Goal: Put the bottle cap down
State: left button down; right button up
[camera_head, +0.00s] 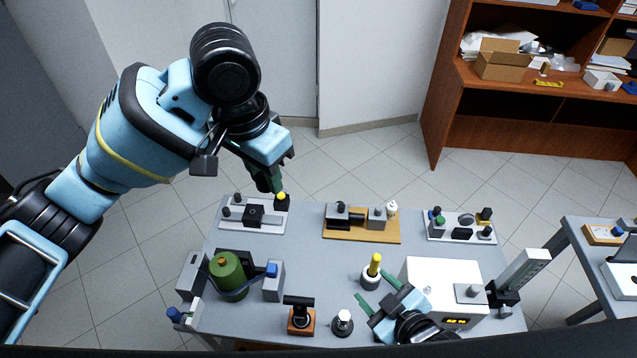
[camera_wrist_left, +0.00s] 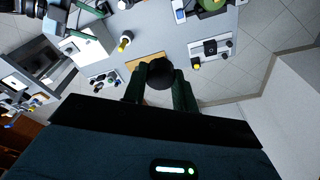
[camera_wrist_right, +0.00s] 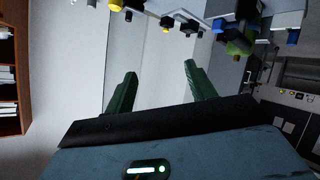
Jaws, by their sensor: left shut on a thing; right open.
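In the left wrist view a round black piece, which I take to be the bottle cap (camera_wrist_left: 159,74), sits between the dark green fingers of my left gripper (camera_wrist_left: 160,82). The gripper is shut on it. In the head view my left gripper (camera_head: 268,182) is above the back left edge of the table (camera_head: 320,250), by a grey plate (camera_head: 262,224) with black parts; the cap cannot be made out there. My right gripper (camera_head: 371,287) is open and empty at the front right, beside a yellow-topped post (camera_head: 374,268). Its spread fingers also show in the right wrist view (camera_wrist_right: 160,85).
A wooden board (camera_head: 350,237) with fixtures is at the back middle and another plate (camera_head: 460,235) at the back right. A green cylinder (camera_head: 227,275) stands at the left. A white box (camera_head: 430,275) stands by my right gripper. The table's centre is largely clear.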

jog(key=w+a+r+n+y, duration=0.25)
jog(key=a+r+n, duration=0.25)
jog(key=r+n, duration=0.3)
jog(key=w+a+r+n+y, duration=0.2)
jog(key=w+a+r+n, duration=0.3)
jog(key=r, duration=0.5)
jog(key=s+r+n+g, duration=0.1)
jog(key=s+r+n, duration=0.2)
jog(key=r+n, duration=0.3)
jog(key=s+a+r+n+g, duration=0.1)
jog(key=r+n, duration=0.6)
jog(key=n, duration=1)
jog(key=shift+s+a+n+g, duration=0.25)
jog(key=shift+s+g, duration=0.25)
jog(key=shift+s, duration=0.75)
jog(key=shift+y, duration=0.25)
jog(key=x, duration=1.2)
